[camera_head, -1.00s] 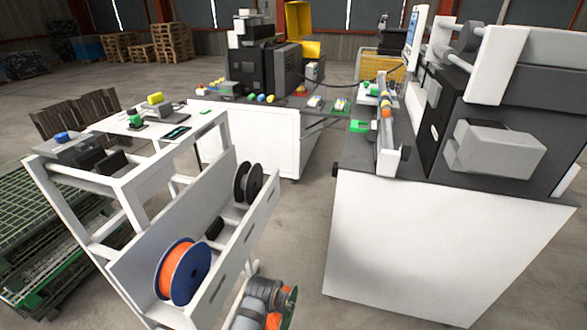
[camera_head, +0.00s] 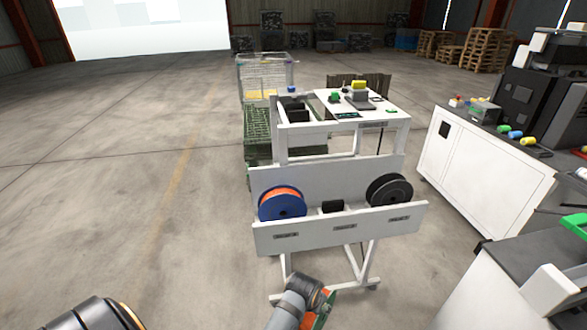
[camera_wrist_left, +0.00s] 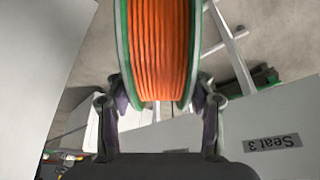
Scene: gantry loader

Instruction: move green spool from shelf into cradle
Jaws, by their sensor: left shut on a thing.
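The green spool, with green flanges and orange winding, fills the top middle of the left wrist view (camera_wrist_left: 160,45). My left gripper (camera_wrist_left: 162,88) is shut on it, with a finger at each flange. In the head view only a small part of the spool (camera_head: 322,312) shows at the bottom edge, in front of the white rack, apart from it. The rack's front board (camera_head: 340,236) bears seat labels; one reads "Seat 3", upside down in the wrist view. I cannot tell which part is the cradle. My right gripper is out of view.
A blue spool with orange winding (camera_head: 282,203) sits left in the rack, a black spool (camera_head: 389,190) right, a small black block (camera_head: 332,206) between them. A white table (camera_head: 345,105) stands behind. White machine cabinets (camera_head: 480,165) stand right. The floor left is clear.

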